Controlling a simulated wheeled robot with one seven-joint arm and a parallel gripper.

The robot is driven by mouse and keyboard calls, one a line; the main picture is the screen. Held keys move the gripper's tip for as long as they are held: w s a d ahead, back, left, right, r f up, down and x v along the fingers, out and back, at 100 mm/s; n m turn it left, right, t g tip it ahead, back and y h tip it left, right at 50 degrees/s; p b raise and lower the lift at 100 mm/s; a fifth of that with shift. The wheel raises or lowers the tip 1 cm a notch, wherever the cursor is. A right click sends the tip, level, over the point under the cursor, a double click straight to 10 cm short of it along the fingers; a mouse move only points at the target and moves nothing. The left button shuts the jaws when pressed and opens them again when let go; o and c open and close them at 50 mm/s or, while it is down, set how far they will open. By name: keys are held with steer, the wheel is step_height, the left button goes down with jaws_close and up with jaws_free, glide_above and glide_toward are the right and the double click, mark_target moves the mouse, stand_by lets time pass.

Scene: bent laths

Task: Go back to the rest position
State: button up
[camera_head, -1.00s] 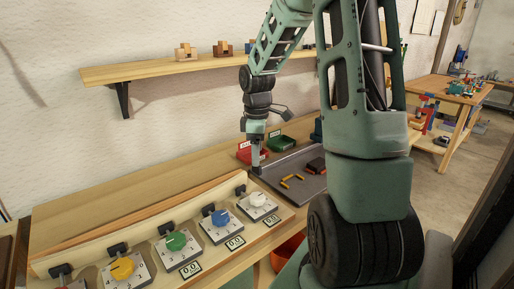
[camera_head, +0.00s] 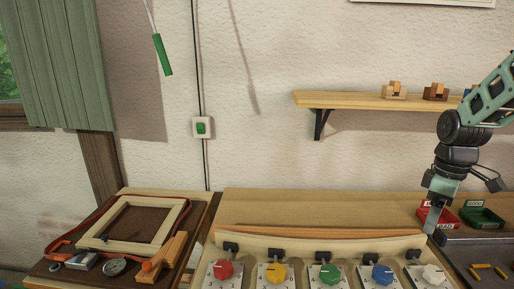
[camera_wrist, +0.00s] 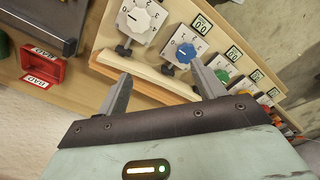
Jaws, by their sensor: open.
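My gripper (camera_head: 431,221) hangs from my arm at the right of the head view, pointing down over the bench beside the red bin. In the wrist view my gripper (camera_wrist: 162,92) shows two fingers spread apart with nothing between them. Beneath and beyond them lie a bent lath (camera_wrist: 150,80) and the panel of coloured knobs. In the head view the lath (camera_head: 320,232) lies along the back of the knob panel.
The panel has red (camera_head: 223,269), yellow, green, blue and white (camera_head: 433,274) knobs. A red bin (camera_head: 437,216), a green bin (camera_head: 482,216) and a dark tray (camera_head: 480,252) stand at right. A wooden frame (camera_head: 178,212) lies left. A shelf (camera_head: 350,99) hangs above.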

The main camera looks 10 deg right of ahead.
steer(key=s+a, duration=0.3)
steer(key=a, duration=1.8)
steer(key=s+a+n, duration=0.1)
steer(key=s+a, duration=1.3)
steer(key=s, duration=0.1)
steer(key=shift+s+r+y, duration=0.25)
steer(key=shift+s+y, duration=0.05)
